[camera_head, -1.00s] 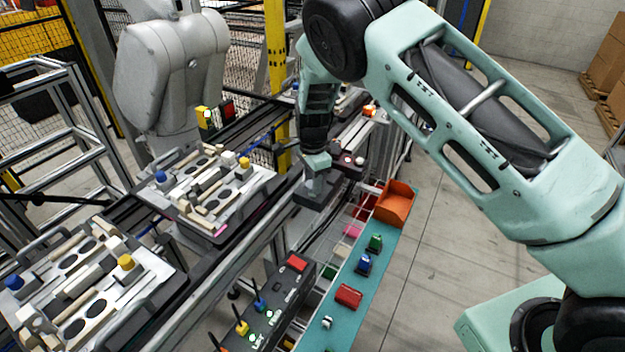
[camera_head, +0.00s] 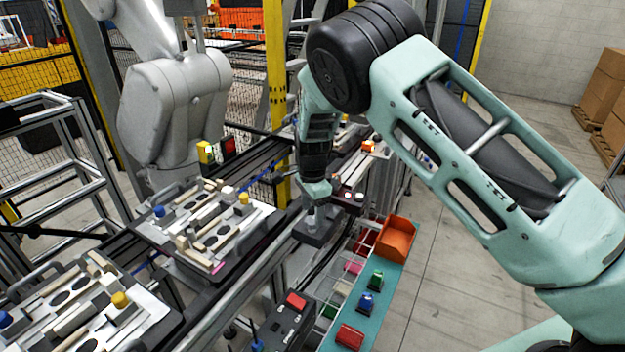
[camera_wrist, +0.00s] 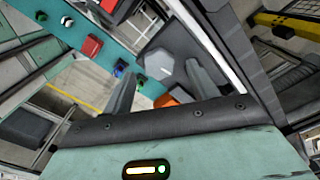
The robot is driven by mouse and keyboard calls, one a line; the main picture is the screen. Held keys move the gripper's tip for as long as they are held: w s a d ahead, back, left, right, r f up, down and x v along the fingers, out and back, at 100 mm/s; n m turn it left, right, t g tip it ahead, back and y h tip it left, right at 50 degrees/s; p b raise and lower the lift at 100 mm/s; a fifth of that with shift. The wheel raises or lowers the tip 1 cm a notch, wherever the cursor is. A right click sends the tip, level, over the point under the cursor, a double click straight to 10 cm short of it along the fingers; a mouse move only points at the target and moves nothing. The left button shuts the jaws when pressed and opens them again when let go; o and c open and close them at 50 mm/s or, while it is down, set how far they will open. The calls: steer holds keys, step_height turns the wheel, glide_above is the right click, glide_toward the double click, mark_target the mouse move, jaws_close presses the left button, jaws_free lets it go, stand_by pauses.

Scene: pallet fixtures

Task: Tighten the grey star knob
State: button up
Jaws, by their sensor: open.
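A light grey faceted piece (camera_wrist: 158,63), which appears to be the grey star knob, sits on a dark grey block in the wrist view. Its exact outline is hard to make out. My gripper (camera_wrist: 163,72) is open, with one finger on each side of the piece in the picture. I cannot tell whether the fingers touch it. In the head view my gripper (camera_head: 318,207) points down over the dark grey block (camera_head: 311,236) beside the conveyor. The knob is hidden there by my gripper.
Fixture pallets (camera_head: 205,225) with wooden bars and blue and yellow knobs lie on the conveyor to the left. A teal shelf (camera_head: 345,312) with an orange bin (camera_head: 396,238) and small coloured parts stands to the right. A control box (camera_head: 290,322) is in front.

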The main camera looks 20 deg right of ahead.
mark_target(313, 219)
step_height(313, 219, up, 15)
steer(key=b, duration=0.3)
steer(key=shift+r, duration=0.2)
steer(key=shift+d, duration=0.1)
